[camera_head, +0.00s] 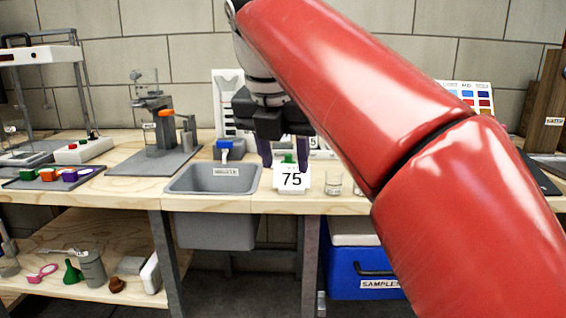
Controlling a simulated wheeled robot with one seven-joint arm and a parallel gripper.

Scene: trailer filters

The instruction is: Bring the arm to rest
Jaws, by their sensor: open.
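My red arm reaches in from the lower right across the picture, and its far end is at the upper middle. My gripper (287,157) hangs from it, pointing down, with its dark fingers apart. It is over the bench, just above or behind a white card marked 75 (291,179). A small green piece (289,158) shows between the fingers, at the top of the card. I cannot tell whether the fingers touch anything. My arm hides part of the bench's right side.
A grey sink (185,182) is set in the wooden bench (130,190), left of the card. A small glass beaker (333,182) stands right of the card. A grey stand (160,128) and colored blocks (47,174) are at the left. A blue cooler (345,271) sits below.

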